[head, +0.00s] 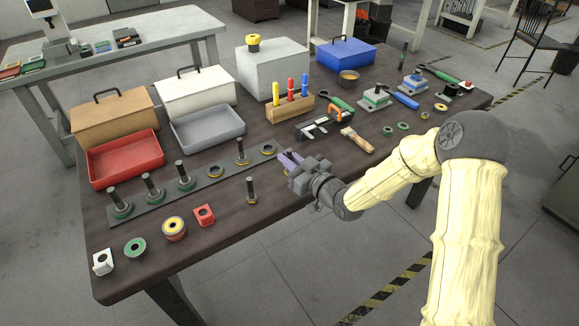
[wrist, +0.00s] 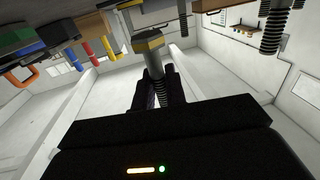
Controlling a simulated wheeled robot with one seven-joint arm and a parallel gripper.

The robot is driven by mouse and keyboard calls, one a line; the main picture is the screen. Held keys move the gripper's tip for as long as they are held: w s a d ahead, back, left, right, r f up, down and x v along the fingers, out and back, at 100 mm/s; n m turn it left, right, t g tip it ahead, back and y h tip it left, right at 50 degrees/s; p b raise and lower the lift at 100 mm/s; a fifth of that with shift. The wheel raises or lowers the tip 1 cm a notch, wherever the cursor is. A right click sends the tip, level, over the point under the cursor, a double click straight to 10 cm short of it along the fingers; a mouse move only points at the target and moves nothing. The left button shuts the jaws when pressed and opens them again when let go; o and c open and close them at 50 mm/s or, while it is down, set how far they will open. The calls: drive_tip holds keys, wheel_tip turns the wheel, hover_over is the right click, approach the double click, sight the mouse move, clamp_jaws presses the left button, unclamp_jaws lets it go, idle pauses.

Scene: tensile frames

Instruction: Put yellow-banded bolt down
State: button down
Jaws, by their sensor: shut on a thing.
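The yellow-banded bolt (wrist: 152,58) is between my gripper's fingers in the wrist view, its hex head with the yellow band pointing away from the gripper toward the table side. My gripper (wrist: 160,96) is shut on its threaded shaft. In the head view my gripper (head: 288,158) is over the table's front part, at the right end of the grey strip (head: 201,186); the held bolt cannot be made out there.
Another upright bolt (head: 251,191) with a yellowish base stands in front of the strip. A red block (head: 204,215) and a yellow-and-red ring (head: 174,228) lie at the front left. Trays stand behind the strip.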

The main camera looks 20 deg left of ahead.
sight(289, 149)
wheel_tip(289, 149, up, 6)
drive_tip(key=shift+r, duration=0.2)
idle(0.8)
